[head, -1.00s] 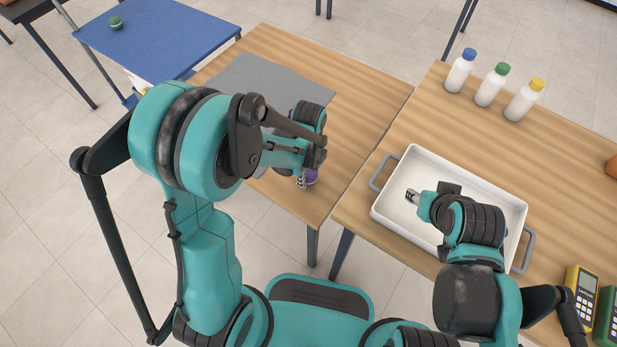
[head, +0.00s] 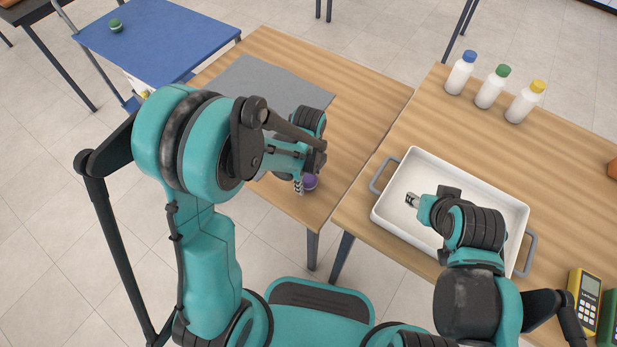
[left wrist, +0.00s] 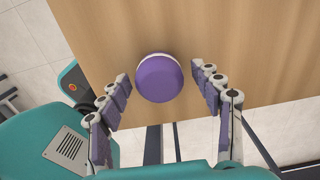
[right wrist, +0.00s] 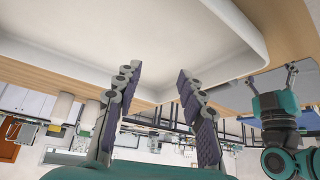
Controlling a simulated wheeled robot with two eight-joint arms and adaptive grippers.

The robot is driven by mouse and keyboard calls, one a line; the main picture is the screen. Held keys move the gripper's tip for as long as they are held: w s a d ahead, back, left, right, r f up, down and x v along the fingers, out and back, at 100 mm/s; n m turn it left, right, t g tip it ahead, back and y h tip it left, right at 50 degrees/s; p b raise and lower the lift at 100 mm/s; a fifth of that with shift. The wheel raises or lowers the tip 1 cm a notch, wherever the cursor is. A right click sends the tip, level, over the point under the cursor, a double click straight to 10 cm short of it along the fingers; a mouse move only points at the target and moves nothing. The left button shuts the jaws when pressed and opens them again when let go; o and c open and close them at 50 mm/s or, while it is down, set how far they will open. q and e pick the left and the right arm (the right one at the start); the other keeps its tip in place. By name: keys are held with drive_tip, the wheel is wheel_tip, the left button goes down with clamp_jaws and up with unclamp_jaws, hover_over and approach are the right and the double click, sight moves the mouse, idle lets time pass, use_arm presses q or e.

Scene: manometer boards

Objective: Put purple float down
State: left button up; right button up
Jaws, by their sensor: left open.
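The purple float (head: 310,182) is a round purple piece with a pale rim, sitting on the wooden table near its front edge. In the left wrist view the float (left wrist: 159,78) lies ahead of and between the spread fingers, with a gap on both sides. My left gripper (left wrist: 163,85) is open; in the head view its fingertips (head: 299,186) are just beside the float, partly hidden by my arm. My right gripper (right wrist: 158,75) is open and empty; in the head view it is over the white tray (head: 392,222).
A grey mat (head: 270,85) lies on the left table. A blue table (head: 160,45) with a green float (head: 116,25) stands at the far left. Bottles with blue, green and yellow caps (head: 491,88) stand at the back right. A yellow meter (head: 583,298) lies at the lower right.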

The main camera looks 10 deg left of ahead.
sight(309, 177)
use_arm(q)
wheel_tip(309, 177, up, 10)
drive_tip(key=p, duration=0.4)
drive_tip(key=shift+r, duration=0.25)
drive_tip(key=s+a+r+n+t, duration=0.3)
drive_tip(key=s+r+n, duration=0.2)
drive_tip(key=n, duration=0.6)
drive_tip(key=s+a+r+n+t, duration=0.4)
drive_tip(key=s+r+n, duration=0.1)
drive_tip(key=n, duration=0.6)
drive_tip(key=shift+s+a+r, duration=0.2)
drive_tip(key=shift+r, duration=0.65)
